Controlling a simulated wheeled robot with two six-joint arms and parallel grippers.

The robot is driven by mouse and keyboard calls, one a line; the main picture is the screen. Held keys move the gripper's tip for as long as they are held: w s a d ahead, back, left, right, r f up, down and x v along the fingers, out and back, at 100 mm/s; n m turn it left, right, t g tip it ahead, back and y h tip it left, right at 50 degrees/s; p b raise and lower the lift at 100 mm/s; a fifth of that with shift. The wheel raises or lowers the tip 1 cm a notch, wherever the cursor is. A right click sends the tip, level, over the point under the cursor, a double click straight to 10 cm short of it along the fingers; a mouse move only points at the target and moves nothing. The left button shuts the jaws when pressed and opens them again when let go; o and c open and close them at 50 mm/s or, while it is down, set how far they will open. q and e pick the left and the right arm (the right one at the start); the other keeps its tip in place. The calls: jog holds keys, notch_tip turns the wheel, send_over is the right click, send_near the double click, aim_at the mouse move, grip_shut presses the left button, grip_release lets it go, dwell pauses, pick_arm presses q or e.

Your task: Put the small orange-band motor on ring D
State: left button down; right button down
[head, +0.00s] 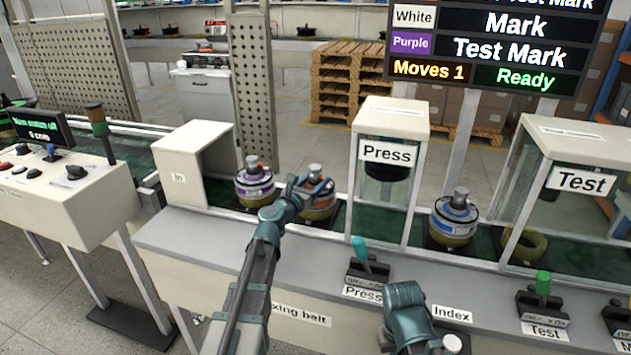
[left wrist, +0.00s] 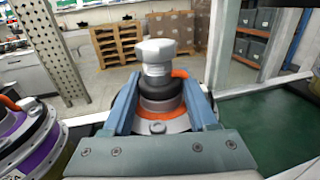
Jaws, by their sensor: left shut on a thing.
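The orange-band motor (head: 320,212) stands upright on the belt, with a grey metal cap on top. My left gripper (head: 308,187) reaches it from the front. In the left wrist view, its two blue fingers lie on either side of the motor's upper hub (left wrist: 160,95), shut on it. An orange band shows behind and below the hub. The fingers and palm hide part of the motor. My right arm's end (head: 408,310) is low in front of the counter; its fingers cannot be made out. No ring marked D can be read.
A purple-band motor (head: 254,184) stands close left of the held motor, also in the left wrist view (left wrist: 28,135). The Press housing (head: 390,130) is to the right, then a blue-white motor (head: 453,220) and the Test housing (head: 575,160). A press lever (head: 360,250) stands in front.

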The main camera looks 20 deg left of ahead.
pick_arm(q)
jog(key=shift+r, duration=0.1)
jog(key=shift+c, duration=0.9)
grip_release()
jog(key=shift+s, duration=0.25)
jog(key=v, duration=1.1)
jog(key=shift+s, duration=0.35)
jog(key=shift+a, duration=0.15)
